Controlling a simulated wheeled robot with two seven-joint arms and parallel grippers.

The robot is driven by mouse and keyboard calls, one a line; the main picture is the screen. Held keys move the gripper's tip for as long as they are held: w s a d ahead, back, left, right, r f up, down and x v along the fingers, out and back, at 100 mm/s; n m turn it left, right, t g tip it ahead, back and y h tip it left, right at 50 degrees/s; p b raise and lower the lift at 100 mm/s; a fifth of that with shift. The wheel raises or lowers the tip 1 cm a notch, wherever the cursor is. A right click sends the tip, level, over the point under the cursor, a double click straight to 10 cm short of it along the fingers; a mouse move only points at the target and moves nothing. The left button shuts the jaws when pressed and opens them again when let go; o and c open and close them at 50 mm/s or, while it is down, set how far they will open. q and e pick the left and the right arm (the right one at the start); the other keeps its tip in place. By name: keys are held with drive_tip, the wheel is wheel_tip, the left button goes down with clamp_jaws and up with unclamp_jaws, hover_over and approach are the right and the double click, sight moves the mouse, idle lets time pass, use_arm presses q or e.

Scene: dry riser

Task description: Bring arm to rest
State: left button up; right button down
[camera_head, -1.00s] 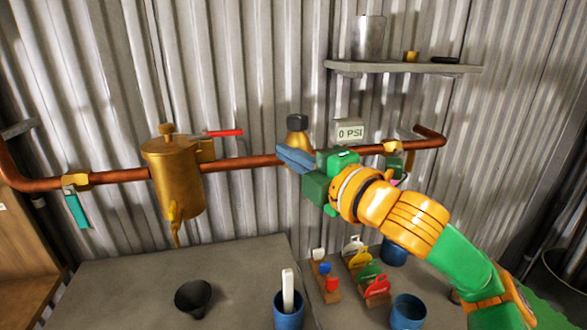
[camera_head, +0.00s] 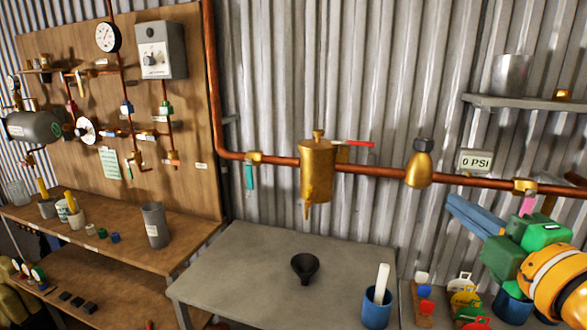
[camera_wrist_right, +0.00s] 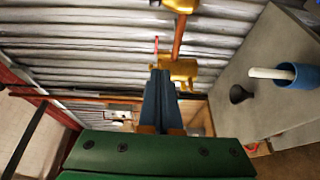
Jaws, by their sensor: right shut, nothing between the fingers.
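My right arm comes in from the right edge of the head view, with orange and green links. Its gripper (camera_head: 468,218) has blue fingers that are shut and empty, pointing up and left, in front of the wall below the pressure sign. In the right wrist view the shut blue fingers (camera_wrist_right: 160,100) point at the brass vessel (camera_wrist_right: 177,70) on the copper pipe. That brass vessel (camera_head: 317,172) shows at the middle of the head view. My left gripper is not in view.
A grey table (camera_head: 235,262) holds a black funnel (camera_head: 305,267) and a blue cup (camera_head: 376,309) with a white stick. Coloured tags (camera_head: 464,297) stand at right. A wooden bench and board (camera_head: 60,55) with gauges are at left. A shelf (camera_head: 520,104) juts out upper right.

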drive_tip(key=s+a+f+m+g, duration=0.15)
drive_tip(key=f+m+g, duration=0.25)
drive_tip(key=f, duration=1)
drive_tip(key=s+a+f+m+g, duration=0.1)
drive_tip(key=a+f+m+g, duration=0.3)
drive_tip(key=f, duration=1)
drive_tip(key=s+a+f+m+g+h, duration=0.15)
drive_tip(key=s+f+m+g, duration=0.65)
drive_tip(key=s+f, duration=0.95)
wheel_tip(320, 180, down, 13)
drive_tip(key=s, duration=0.1)
drive_tip(key=s+d+f, duration=0.2)
drive_tip(key=s+f, duration=0.9)
drive_tip(key=s, duration=0.2)
drive_tip(key=shift+s+f+g, duration=0.2)
drive_tip(key=shift+f+g, duration=0.15)
drive_tip(key=shift+g, duration=0.05)
